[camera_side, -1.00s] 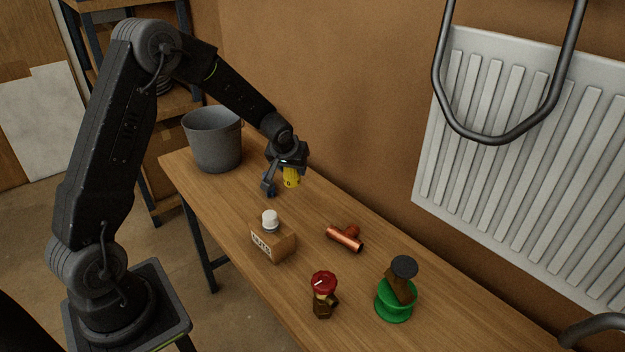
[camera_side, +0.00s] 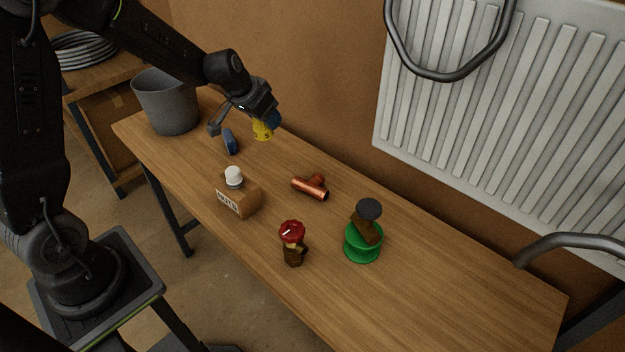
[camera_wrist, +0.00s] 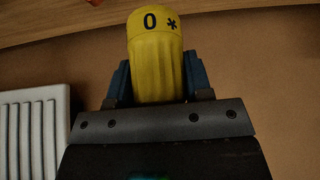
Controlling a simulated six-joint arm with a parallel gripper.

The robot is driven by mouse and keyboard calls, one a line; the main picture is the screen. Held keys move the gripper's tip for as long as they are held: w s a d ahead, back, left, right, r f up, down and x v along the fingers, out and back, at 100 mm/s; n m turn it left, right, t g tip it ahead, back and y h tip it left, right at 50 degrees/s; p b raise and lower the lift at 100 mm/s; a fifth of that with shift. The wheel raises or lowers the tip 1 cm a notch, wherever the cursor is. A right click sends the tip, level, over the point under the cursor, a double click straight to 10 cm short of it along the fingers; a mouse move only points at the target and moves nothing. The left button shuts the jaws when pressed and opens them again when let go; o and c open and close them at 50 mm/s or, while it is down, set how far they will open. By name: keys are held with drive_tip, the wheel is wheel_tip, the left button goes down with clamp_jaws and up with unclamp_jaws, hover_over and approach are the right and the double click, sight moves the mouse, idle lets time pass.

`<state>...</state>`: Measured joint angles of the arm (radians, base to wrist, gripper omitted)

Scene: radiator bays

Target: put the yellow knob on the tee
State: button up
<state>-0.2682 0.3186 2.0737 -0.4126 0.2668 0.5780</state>
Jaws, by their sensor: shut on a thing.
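The yellow knob (camera_side: 262,131) is held in my gripper (camera_side: 268,118) above the far left part of the bench. In the wrist view the yellow knob (camera_wrist: 156,55) sits between the two blue fingertips of my gripper (camera_wrist: 157,82), its top marked "0" and a star. The copper tee (camera_side: 311,188) lies on the bench near its middle, to the right of and below my gripper, well apart from the knob.
A grey bucket (camera_side: 168,103) stands at the bench's left end, with a blue object (camera_side: 230,142) nearby. A labelled box with a white knob (camera_side: 234,176), a red-topped valve (camera_side: 292,240) and a green spool (camera_side: 362,246) bearing a dark-capped brown piece stand around the tee. The bench's right end is clear.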

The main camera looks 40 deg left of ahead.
drive_tip(key=shift+d+r, duration=0.15)
drive_tip(key=shift+d, duration=0.25)
hover_over(315, 179)
drive_tip(key=shift+m, duration=0.3)
wheel_tip(315, 179, down, 7)
drive_tip(key=shift+d, duration=0.1)
drive_tip(key=shift+f, duration=1.95)
drive_tip(key=shift+f, duration=0.1)
drive_tip(key=o, duration=1)
drive_tip(key=shift+r, duration=0.3)
drive_tip(key=v, duration=1.1)
drive_tip(key=shift+s+r, duration=0.25)
drive_tip(key=shift+s, duration=0.1)
